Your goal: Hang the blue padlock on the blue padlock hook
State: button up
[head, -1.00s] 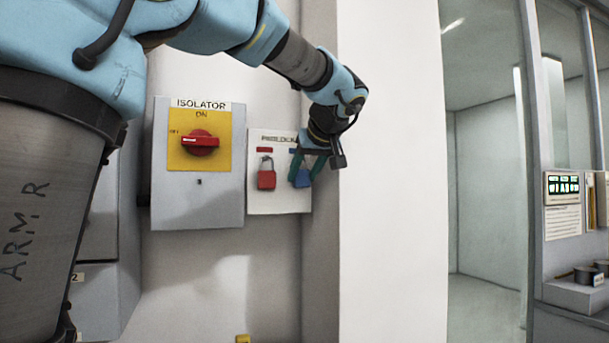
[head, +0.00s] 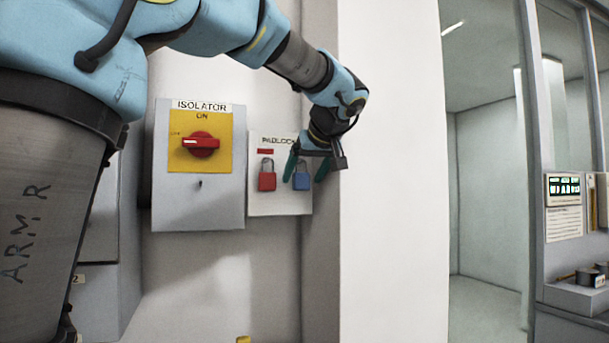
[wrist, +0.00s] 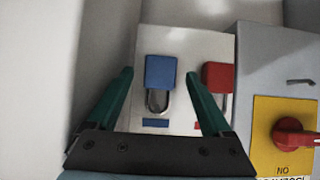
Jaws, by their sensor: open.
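The blue padlock (head: 302,181) hangs upright against the white padlock board (head: 265,205), right of the red padlock (head: 266,180). In the wrist view, which is upside down, the blue padlock (wrist: 161,72) has its shackle beside the blue label (wrist: 155,123). The blue hook itself is too small to make out there, and my gripper covers that spot in the head view. My gripper (head: 307,169) is open, its green fingers apart on either side of the padlock. In the wrist view a gap shows between each finger and the padlock, so my gripper (wrist: 159,74) is empty.
The grey isolator box (head: 198,210) with its red rotary switch (head: 200,144) is left of the board. A white wall edge (head: 390,220) stands close on the right. The wall below the board is clear.

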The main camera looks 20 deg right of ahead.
jog(key=shift+s, duration=0.1)
jog(key=b+v, duration=0.3)
jog(key=v, duration=0.8)
jog(key=w+a+f+m+g, duration=0.15)
jog(key=a+f, duration=0.25)
jog(key=f, duration=0.5)
jog(key=w+a+f+m+g+y, duration=0.1)
jog(key=w+a+f+g, duration=0.15)
jog(key=a+f, duration=0.4)
jog(key=w+a+f+m+g, duration=0.1)
jog(key=w+a+f, duration=0.15)
jog(key=f, duration=0.75)
jog(key=s+a+f+g, duration=0.1)
jog(key=s+a+f, duration=0.2)
jog(key=a+f, duration=0.3)
jog(key=s+a+f+n+g, duration=0.1)
jog(key=s+a+f, duration=0.3)
jog(key=f, duration=0.5)
jog(key=s+a+f+n+g+h, duration=0.1)
jog(key=s+a+f, duration=0.3)
jog(key=a+f, duration=0.4)
jog(key=shift+a+g, duration=0.6)
jog(key=shift+g, duration=0.1)
